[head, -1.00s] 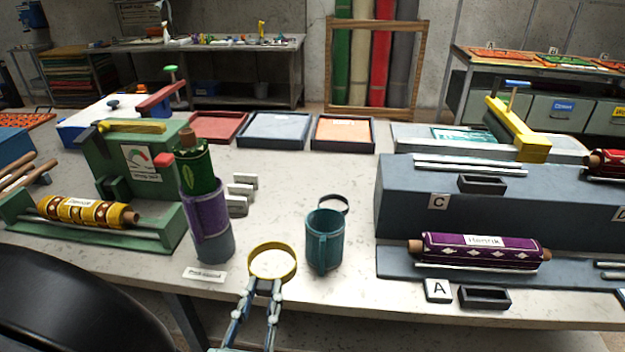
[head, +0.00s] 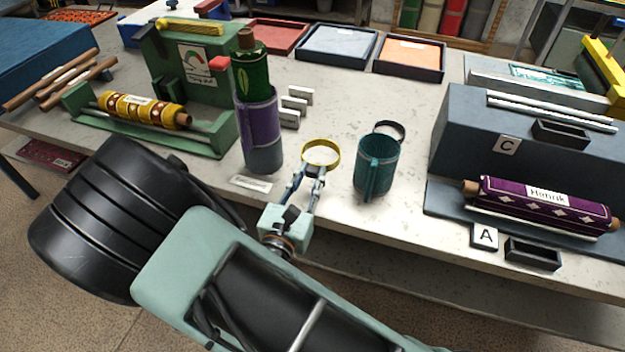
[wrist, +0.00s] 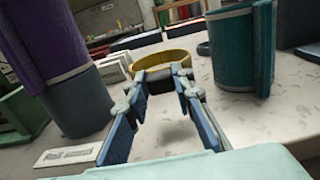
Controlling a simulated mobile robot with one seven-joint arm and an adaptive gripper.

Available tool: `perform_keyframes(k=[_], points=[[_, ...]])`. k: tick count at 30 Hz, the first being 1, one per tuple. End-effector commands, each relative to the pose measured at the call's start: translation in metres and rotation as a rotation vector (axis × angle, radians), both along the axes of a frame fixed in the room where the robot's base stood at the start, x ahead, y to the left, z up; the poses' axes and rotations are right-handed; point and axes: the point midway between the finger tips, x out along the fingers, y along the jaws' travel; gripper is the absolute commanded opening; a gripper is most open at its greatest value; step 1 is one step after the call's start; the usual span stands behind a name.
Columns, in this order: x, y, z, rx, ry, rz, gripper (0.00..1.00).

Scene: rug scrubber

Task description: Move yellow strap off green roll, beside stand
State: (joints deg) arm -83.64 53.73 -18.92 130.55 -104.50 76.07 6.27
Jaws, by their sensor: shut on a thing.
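The yellow strap (head: 335,160) is a closed ring, off the green roll (head: 250,75). My gripper (head: 312,172) is shut on the near side of the strap, which also shows in the wrist view (wrist: 165,57) beyond the fingertips (wrist: 160,76). I cannot tell whether the strap touches the table. In the wrist view the stand (wrist: 75,100) is at the left, apart from my fingers.
A small label plate (head: 251,183) lies before the stand. Small grey blocks (head: 291,108) are behind. A purple roll (head: 540,204) lies at right.

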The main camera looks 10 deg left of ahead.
Motion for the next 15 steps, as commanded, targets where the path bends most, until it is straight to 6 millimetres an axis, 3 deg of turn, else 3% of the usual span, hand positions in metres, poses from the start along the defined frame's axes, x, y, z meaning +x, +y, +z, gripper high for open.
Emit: perform_keyframes(k=[7,15], points=[[0.014,0.003,-0.018,-0.001,0.000,-0.002,0.00],[0.013,0.004,-0.047,0.000,0.000,0.000,0.00]])
